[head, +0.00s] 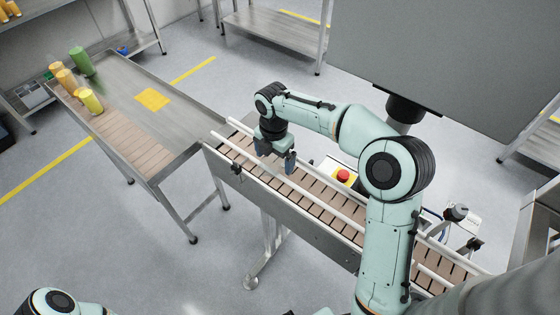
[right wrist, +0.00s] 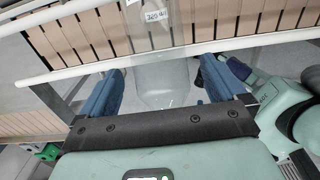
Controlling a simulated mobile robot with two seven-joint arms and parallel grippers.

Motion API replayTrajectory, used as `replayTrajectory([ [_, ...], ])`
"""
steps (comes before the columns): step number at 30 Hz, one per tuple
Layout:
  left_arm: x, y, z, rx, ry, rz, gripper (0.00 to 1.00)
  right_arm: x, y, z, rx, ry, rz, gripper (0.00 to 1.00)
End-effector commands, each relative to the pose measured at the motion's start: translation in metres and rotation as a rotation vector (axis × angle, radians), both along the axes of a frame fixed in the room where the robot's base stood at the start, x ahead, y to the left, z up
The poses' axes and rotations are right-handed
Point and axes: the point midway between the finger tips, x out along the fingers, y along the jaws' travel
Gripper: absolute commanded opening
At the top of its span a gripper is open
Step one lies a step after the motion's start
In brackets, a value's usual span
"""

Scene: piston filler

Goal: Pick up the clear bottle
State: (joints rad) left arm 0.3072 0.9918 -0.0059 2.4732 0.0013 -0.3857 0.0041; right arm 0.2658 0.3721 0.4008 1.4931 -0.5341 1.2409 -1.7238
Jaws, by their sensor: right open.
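The clear bottle (right wrist: 165,78) shows in the right wrist view as a see-through shape with a small white label (right wrist: 157,15). It lies in the picture between the two blue fingers of my right gripper (right wrist: 157,86), which are open. I see no firm contact between the fingers and the bottle.
White guide rails (head: 292,184) run along the conveyor. A steel table (head: 160,125) at the left bears yellow, orange and green containers (head: 91,101) and a yellow square (head: 152,99).

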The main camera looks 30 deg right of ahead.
Motion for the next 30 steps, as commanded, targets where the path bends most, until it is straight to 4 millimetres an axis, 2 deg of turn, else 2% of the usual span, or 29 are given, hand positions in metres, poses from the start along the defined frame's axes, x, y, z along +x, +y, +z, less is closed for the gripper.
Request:
replayTrajectory([
  [1,-0.001,0.0,-0.002,0.0,0.001,0.0,0.36,-0.001,-0.001,-0.011,0.0,0.007,0.001,0.97],
  [6,-0.003,0.0,-0.005,0.0,0.003,0.0,0.36,-0.001,-0.001,-0.03,0.001,0.003,0.0,0.97],
  [14,-0.003,0.0,-0.004,0.0,0.003,0.0,0.36,0.0,-0.001,-0.032,0.001,0.001,0.0,0.97],
  [19,-0.003,0.0,-0.004,0.0,0.003,0.0,0.36,0.0,-0.001,-0.031,0.001,0.001,0.0,0.45],
  [20,-0.003,0.0,-0.004,0.0,0.003,0.0,0.36,0.0,-0.001,-0.031,0.001,0.001,0.0,0.42],
  [22,-0.003,0.0,-0.004,0.0,0.003,0.0,0.36,0.0,-0.001,-0.031,0.001,0.0,0.0,0.41],
  [23,-0.003,0.0,-0.004,0.0,0.003,0.0,0.36,0.0,-0.001,-0.031,0.001,0.0,0.0,0.37],
  [30,-0.002,0.0,-0.003,0.0,0.002,0.0,0.36,0.001,-0.001,-0.026,0.001,-0.002,-0.001,0.36],
])
